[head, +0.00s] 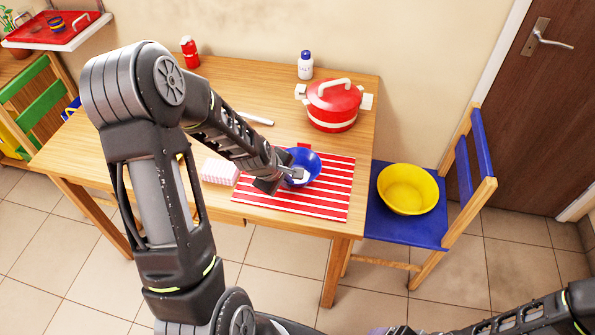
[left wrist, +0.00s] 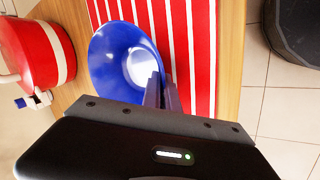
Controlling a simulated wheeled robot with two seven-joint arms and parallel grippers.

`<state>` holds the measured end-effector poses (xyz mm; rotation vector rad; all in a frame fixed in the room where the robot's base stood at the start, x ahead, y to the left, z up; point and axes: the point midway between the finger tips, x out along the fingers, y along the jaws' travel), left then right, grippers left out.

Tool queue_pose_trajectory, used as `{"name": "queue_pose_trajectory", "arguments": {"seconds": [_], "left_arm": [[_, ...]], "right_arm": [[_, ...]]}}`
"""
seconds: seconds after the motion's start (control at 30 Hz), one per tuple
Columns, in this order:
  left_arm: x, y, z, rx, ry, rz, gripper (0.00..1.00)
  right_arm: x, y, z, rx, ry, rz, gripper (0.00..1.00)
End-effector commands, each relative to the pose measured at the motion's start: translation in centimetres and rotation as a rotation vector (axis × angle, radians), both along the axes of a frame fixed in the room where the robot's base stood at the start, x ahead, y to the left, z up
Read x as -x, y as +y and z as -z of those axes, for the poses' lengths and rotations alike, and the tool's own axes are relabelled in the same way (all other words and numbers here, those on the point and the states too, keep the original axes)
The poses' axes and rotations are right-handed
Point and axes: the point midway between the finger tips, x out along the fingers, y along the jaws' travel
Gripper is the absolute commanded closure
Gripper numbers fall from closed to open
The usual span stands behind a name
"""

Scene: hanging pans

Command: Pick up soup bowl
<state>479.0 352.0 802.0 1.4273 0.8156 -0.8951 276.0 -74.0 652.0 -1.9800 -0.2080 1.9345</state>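The soup bowl is a blue bowl (head: 306,161) on the red-and-white striped mat (head: 335,193), near the table's front edge. In the left wrist view the bowl (left wrist: 108,62) shows its open inside, with a bright patch at the bottom. My left gripper (head: 291,173) is at the bowl's near left rim. In the left wrist view its two fingers (left wrist: 163,91) are close together at the rim, one on the inner side and one on the outer, seemingly shut on it. My right arm shows at the bottom right; its gripper is mostly cut off by the lower edge.
A red lidded pot (head: 332,106) stands behind the bowl to the right. A white shaker (head: 305,66) and a red shaker (head: 189,52) stand at the back. A pink-striped napkin (head: 220,172) is left of the mat. A blue chair holds a yellow bowl (head: 407,190).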

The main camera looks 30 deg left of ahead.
Motion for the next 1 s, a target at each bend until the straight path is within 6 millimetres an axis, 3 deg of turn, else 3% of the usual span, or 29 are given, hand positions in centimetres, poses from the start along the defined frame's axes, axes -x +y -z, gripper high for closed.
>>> {"name": "queue_pose_trajectory", "arguments": {"seconds": [0.73,1.0], "left_arm": [[-0.1,0.0,-0.2,-0.001,-0.002,0.0,1.0],[-0.2,0.0,-2.4,-0.003,-0.005,0.002,1.0]], "right_arm": [[0.0,0.0,0.0,0.0,0.0,0.0,0.19],[0.0,0.0,-0.4,0.001,0.001,0.001,0.19]]}}
